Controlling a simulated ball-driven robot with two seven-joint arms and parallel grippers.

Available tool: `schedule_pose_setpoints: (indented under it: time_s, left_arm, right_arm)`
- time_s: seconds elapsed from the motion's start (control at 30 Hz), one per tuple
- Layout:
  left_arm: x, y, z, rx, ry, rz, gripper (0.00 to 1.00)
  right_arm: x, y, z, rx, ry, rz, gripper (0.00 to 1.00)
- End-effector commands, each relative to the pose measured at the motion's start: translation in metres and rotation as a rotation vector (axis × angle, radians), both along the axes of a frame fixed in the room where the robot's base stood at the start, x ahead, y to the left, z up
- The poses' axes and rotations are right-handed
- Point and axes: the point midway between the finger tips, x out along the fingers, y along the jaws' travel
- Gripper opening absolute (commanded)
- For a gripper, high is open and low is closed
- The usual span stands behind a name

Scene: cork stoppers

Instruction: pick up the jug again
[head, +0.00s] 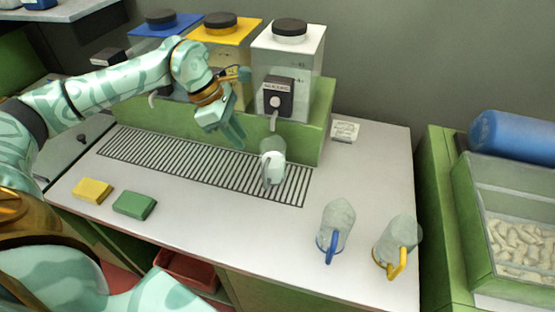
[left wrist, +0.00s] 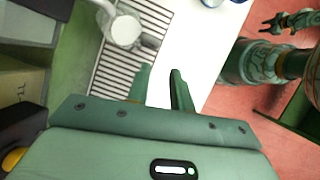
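A clear jug with a white handle (head: 272,161) stands upright on the drain grate, under the tap of the white-lidded-box dispenser with the black cap. It also shows in the left wrist view (left wrist: 124,30), at the top left. My left gripper (head: 236,138) is above the grate, left of this jug and apart from it. Its fingers (left wrist: 162,80) are apart with nothing between them. A blue-handled jug (head: 338,222) and a yellow-handled jug (head: 402,233) stand at the counter's right front. My right gripper (left wrist: 270,24) appears small in the left wrist view, its prongs apart and empty.
Dispensers with blue (head: 160,30), yellow (head: 228,32) and white (head: 290,45) tops stand along the back on a green ledge. Yellow (head: 93,190) and green (head: 135,204) sponges lie at the front left. A bin of corks (head: 515,240) is at the right. The counter's middle front is clear.

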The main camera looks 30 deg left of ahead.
Motion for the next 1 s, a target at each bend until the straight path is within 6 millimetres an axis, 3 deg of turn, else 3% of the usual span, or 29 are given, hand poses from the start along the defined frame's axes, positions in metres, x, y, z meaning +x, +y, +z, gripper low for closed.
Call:
schedule_pose_setpoints:
  time_s: [0.13,0.5,0.77,1.0]
  left_arm:
    - [-0.001,0.009,-0.011,0.041,0.021,0.008,0.23]
    - [0.012,-0.022,-0.088,0.037,0.021,0.008,0.23]
    - [0.016,-0.031,-0.11,0.035,0.02,0.008,0.23]
    - [0.022,-0.045,-0.144,0.035,0.019,0.009,0.23]
  right_arm:
    - [-0.004,0.0,-0.002,0.0,0.006,0.0,0.36]
    - [-0.011,0.0,-0.011,-0.001,0.018,0.001,0.36]
    - [-0.01,0.001,-0.012,0.001,0.017,0.001,0.36]
    - [-0.01,0.003,-0.017,0.003,0.018,0.001,0.36]
